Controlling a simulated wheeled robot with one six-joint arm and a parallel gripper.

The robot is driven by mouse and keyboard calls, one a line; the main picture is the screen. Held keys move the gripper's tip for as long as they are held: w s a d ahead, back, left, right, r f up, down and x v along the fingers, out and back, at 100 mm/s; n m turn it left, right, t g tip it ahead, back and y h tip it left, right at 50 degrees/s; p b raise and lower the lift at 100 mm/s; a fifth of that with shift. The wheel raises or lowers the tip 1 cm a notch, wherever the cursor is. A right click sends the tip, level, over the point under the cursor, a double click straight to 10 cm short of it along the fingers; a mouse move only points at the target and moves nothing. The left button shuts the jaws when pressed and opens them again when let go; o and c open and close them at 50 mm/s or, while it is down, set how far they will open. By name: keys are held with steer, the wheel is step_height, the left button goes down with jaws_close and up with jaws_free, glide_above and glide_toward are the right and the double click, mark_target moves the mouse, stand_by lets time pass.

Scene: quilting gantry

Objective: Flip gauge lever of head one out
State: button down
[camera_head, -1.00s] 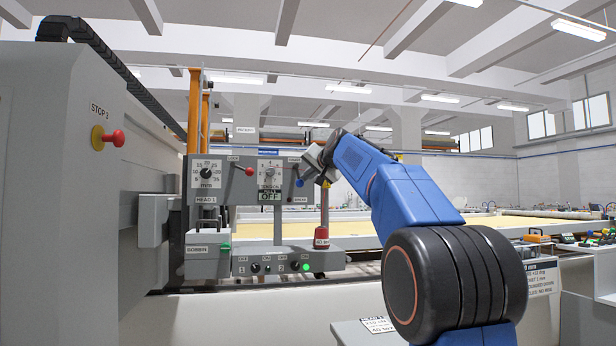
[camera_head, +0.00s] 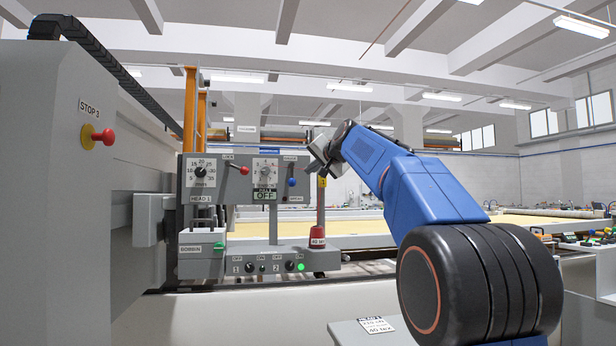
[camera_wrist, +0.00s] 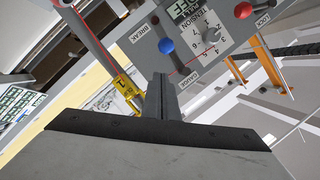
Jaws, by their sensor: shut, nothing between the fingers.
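The head one panel (camera_head: 225,185) is a grey box on the gantry, labelled HEAD 1. Its gauge lever (camera_head: 291,182) has a blue knob and sits at the panel's right end, under a small label. In the wrist view the blue knob (camera_wrist: 166,46) stands between the BREAK and GAUGE labels, with the lever stem behind it. My gripper (camera_head: 321,172) is right of the panel, apart from the knob. In the wrist view its narrow fingers (camera_wrist: 160,80) are together and empty, just below the blue knob in the picture. The distance in depth is hard to tell.
A red-knobbed lock lever (camera_head: 243,170) and the tension dial (camera_head: 265,172) are left of the gauge lever. A thread post with a red cone (camera_head: 317,236) stands close by the gripper. A yellow tag (camera_wrist: 125,90) is near the fingers. A red stop button (camera_head: 104,137) is far left.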

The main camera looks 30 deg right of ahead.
steer(key=v, duration=0.9)
steer(key=s+a+f+n+g+y, duration=0.1)
steer(key=s+a+f+n+g, duration=0.1)
steer(key=s+a+f, duration=0.5)
steer(key=s+a+f+n+g, duration=0.1)
steer(key=s+a+f+g, duration=0.15)
steer(key=f, duration=0.85)
steer(key=s+a+f+n+g+y, duration=0.15)
steer(key=s+a+f, duration=0.35)
steer(key=f, duration=0.5)
steer(key=s+a+f+n+g+h, duration=0.1)
steer(key=s+a+f+n+g, duration=0.1)
steer(key=s+f, duration=1)
steer(key=s+a+f+n+g, duration=0.2)
steer(key=s+f, duration=1.1)
steer(key=f, duration=0.7)
steer(key=shift+a+f+n+g+h, duration=0.25)
steer(key=shift+a+n+g+h, duration=0.2)
steer(key=shift+n, duration=0.4)
